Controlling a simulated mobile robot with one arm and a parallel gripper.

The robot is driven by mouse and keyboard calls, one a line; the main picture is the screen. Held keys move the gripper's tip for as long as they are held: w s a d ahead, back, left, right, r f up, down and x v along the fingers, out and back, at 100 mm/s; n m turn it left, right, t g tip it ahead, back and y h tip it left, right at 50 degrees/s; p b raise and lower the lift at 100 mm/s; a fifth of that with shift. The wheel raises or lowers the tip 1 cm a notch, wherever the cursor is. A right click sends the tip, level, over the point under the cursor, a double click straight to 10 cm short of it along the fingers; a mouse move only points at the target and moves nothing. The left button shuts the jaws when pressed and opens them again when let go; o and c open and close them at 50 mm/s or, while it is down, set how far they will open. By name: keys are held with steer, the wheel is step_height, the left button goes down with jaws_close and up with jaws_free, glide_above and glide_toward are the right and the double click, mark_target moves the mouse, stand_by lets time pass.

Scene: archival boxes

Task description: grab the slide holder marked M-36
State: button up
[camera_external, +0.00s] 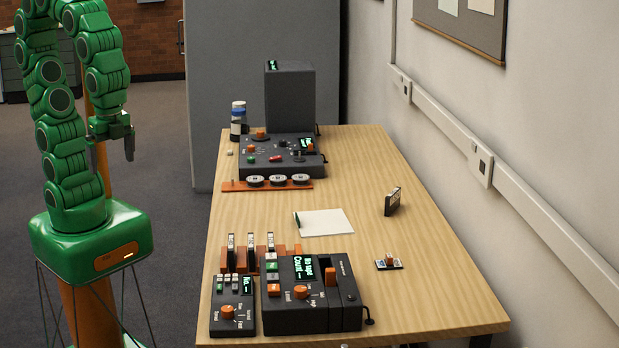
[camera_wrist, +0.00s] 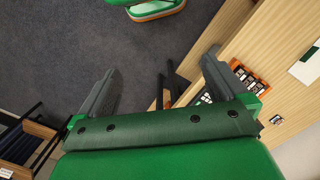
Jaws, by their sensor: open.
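Several dark slide holders with pale labels are on the wooden table. Three stand in an orange rack (camera_external: 294,251) at the near left: a left one (camera_external: 231,251), a middle one (camera_external: 251,252) and a right one (camera_external: 270,243). Another slide holder (camera_external: 392,202) stands alone right of the paper, and a small dark-and-white item (camera_external: 388,264) lies flat nearer the front. No label is legible, so I cannot tell which is M-36. My gripper (camera_external: 113,150) hangs open and empty left of the table. In the wrist view its fingers (camera_wrist: 163,65) are spread over floor and table edge.
A large dark control box (camera_external: 335,312) and a smaller one (camera_external: 232,308) stand in front of the rack. Farther back are another console (camera_external: 270,170), a tall dark box (camera_external: 290,97) and bottles (camera_external: 238,120). White paper (camera_external: 323,222) lies mid-table. A wall bounds the right.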

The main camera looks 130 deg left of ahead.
steer(key=shift+n, duration=0.4)
steer(key=s, duration=0.1)
steer(key=s+d+f, duration=0.1)
steer(key=s, duration=0.2)
steer(key=shift+s+d+f, duration=0.15)
steer(key=shift+s+f, duration=0.1)
steer(key=shift+s, duration=0.05)
steer(key=c, duration=1)
